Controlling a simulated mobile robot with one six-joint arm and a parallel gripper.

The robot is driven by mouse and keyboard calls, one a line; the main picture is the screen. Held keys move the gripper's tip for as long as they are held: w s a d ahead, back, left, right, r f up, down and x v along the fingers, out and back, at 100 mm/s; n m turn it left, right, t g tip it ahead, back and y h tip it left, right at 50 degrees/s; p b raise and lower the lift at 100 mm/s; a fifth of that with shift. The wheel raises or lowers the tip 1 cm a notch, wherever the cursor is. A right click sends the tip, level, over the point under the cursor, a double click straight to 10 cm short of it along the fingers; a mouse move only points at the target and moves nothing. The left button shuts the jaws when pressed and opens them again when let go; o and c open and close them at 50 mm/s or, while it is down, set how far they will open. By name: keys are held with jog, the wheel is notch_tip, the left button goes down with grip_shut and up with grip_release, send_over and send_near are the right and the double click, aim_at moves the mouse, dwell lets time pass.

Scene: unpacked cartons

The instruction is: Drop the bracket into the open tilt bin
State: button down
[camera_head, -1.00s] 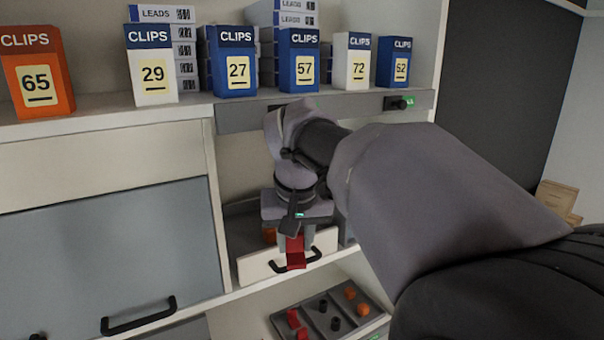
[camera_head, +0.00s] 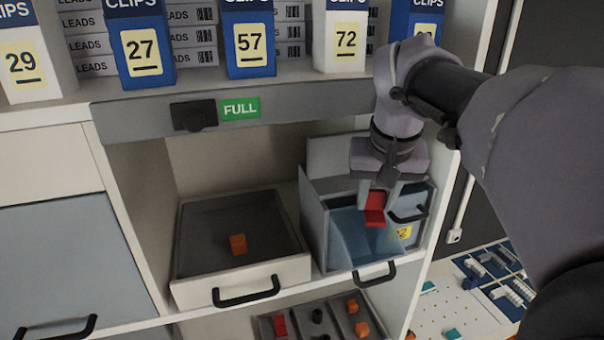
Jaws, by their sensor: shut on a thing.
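A red bracket (camera_head: 375,216) is between the fingers of my gripper (camera_head: 376,200), which points down and is shut on it. The tilt bin (camera_head: 316,232) is a grey-blue box with a bluish front and black handles, on the shelf at the right of the cabinet. The bracket appears in front of the bin's open top, towards its right side. Whether it is inside the rim or still above it I cannot tell. My gripper hides part of the bin's back and right side.
A divided tray (camera_head: 338,333) with small parts is below. A bar with a green FULL label (camera_head: 240,108) and CLIPS boxes (camera_head: 248,38) are above. A white pegboard (camera_head: 465,312) is at lower right.

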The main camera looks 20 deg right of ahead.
aim_at(370, 217)
jog(key=a+f+b, duration=0.1)
jog(key=s+a+f+b, duration=0.1)
jog(key=f+b, duration=0.1)
jog(key=b, duration=0.1)
jog(key=shift+s+a+f, duration=0.1)
jog(key=shift+s+a, duration=0.25)
jog(key=shift+a, duration=0.05)
jog(key=shift+w+d, duration=0.3)
jog(key=shift+w, duration=0.1)
jog(key=shift+d+f, duration=0.1)
jog(key=shift+d, duration=0.2)
jog(key=shift+s+f, duration=0.1)
jog(key=shift+s, duration=0.1)
jog(key=shift+s+a+f, duration=0.1)
jog(key=shift+a, duration=0.1)
jog(key=shift+a+f, duration=0.15)
jog(key=shift+f, duration=0.1)
jog(key=c, duration=1.3)
grip_release()
jog(key=shift+w+d, duration=0.2)
jog(key=shift+d, duration=0.05)
jog(key=shift+s+a+r, duration=0.1)
